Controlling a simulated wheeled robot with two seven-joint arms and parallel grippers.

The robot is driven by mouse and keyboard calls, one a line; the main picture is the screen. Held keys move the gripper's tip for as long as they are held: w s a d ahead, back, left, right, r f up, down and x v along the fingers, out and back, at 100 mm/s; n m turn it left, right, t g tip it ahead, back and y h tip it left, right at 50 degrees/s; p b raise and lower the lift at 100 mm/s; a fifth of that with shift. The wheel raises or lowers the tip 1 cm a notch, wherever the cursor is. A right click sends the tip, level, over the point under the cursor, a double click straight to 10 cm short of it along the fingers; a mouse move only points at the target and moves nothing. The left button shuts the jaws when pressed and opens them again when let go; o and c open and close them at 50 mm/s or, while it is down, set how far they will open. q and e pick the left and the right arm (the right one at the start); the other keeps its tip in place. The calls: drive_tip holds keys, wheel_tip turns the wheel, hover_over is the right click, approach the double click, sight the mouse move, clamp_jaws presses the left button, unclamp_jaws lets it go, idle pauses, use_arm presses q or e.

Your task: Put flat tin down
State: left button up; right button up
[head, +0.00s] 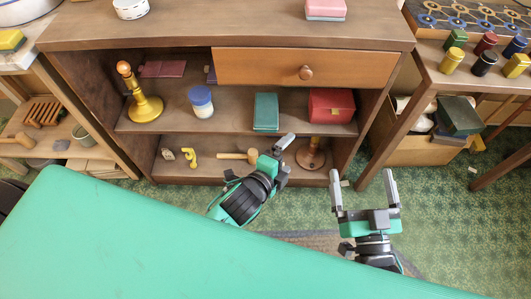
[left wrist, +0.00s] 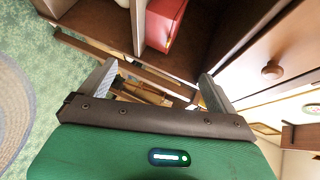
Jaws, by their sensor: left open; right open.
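A low, round white tin (head: 131,9) sits on the cabinet top at the back left, and it is the thing that looks most like a flat tin. It stands apart from both grippers. My left gripper (head: 284,158) is open and empty in front of the cabinet's lower shelf. Its two fingers also show spread apart in the left wrist view (left wrist: 157,85), with nothing held between them. My right gripper (head: 362,184) is open and empty over the green carpet, right of the cabinet.
The cabinet (head: 200,30) has a shut drawer (head: 310,68). Its shelves hold a yellow candlestick (head: 146,107), a blue-lidded jar (head: 201,103), a green box (head: 266,112), a red box (head: 331,105) and a mallet (head: 236,156). A pink box (head: 326,9) is on top.

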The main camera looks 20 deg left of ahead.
use_arm(q)
drive_tip(key=s+a+r+n+t+h, duration=0.1)
drive_tip(key=s+r+n+t, duration=0.1)
drive_tip(key=s+r+n, duration=0.2)
drive_tip(key=s+a+r+n+t+h, duration=0.1)
drive_tip(key=s+r+n+t, duration=0.2)
drive_tip(key=r+n, duration=0.5)
drive_tip(key=s+n, duration=0.1)
drive_tip(key=n, duration=0.4)
drive_tip(key=shift+s+a+r+n, duration=0.15)
drive_tip(key=shift+a+n, duration=0.15)
drive_tip(key=shift+a, duration=0.1)
